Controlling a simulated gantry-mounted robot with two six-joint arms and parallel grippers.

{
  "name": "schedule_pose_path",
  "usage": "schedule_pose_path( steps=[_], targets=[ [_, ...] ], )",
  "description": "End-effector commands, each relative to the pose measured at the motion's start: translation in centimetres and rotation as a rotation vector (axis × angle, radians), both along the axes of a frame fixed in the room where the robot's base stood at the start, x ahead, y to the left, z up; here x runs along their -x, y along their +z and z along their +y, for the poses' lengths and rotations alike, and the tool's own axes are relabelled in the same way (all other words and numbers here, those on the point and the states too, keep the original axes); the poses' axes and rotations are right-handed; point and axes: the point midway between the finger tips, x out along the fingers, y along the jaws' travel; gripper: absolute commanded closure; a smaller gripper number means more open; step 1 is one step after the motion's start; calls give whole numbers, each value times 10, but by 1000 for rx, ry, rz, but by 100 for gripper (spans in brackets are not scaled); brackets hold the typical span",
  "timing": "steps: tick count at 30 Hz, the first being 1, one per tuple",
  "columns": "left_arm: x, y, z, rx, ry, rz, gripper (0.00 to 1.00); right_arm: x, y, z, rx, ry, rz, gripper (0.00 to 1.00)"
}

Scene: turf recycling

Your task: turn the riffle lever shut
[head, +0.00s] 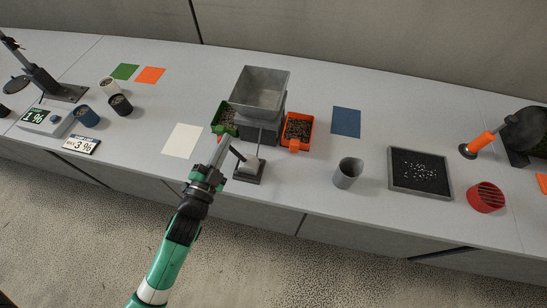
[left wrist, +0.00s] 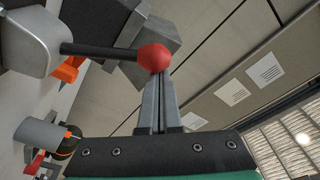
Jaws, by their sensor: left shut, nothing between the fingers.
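The riffle splitter stands mid-bench, with its grey hopper (head: 260,92) on top. Its lever, a dark rod (head: 238,153), sticks out toward the left above a small dark base with a light mount (head: 249,166). In the left wrist view the lever's rod (left wrist: 95,50) ends in a red ball knob (left wrist: 153,57). My left gripper (head: 224,142) is shut and empty, its fingers at the lever's end. In the left wrist view its fingertips (left wrist: 154,78) overlap the lower edge of the knob; I cannot tell whether they touch. The knob is hidden in the head view. My right gripper is not in view.
A green pan (head: 216,125) and an orange pan (head: 298,143) flank the splitter, both holding dark granules. A grey cup (head: 347,174) and a dark tray (head: 393,172) stand to the right. A white sheet (head: 183,140) lies left; the bench between cup and lever base is clear.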

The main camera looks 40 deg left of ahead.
Motion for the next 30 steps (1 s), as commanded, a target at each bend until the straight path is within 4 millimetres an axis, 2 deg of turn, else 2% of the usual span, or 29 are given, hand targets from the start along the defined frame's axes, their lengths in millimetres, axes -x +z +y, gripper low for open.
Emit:
schedule_pose_path(
  steps=[14,17,22,23,30],
  targets=[
    [-1,1,-1,-2,-1,0,100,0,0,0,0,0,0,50],
    [-3,7,-3,-3,1,-3,100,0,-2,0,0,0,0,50],
    [-10,30,-13,-2,10,-5,100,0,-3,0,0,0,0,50],
    [1,22,-16,0,12,4,100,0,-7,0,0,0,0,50],
    [57,14,-41,-2,11,3,100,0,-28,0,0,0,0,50]
  ],
)
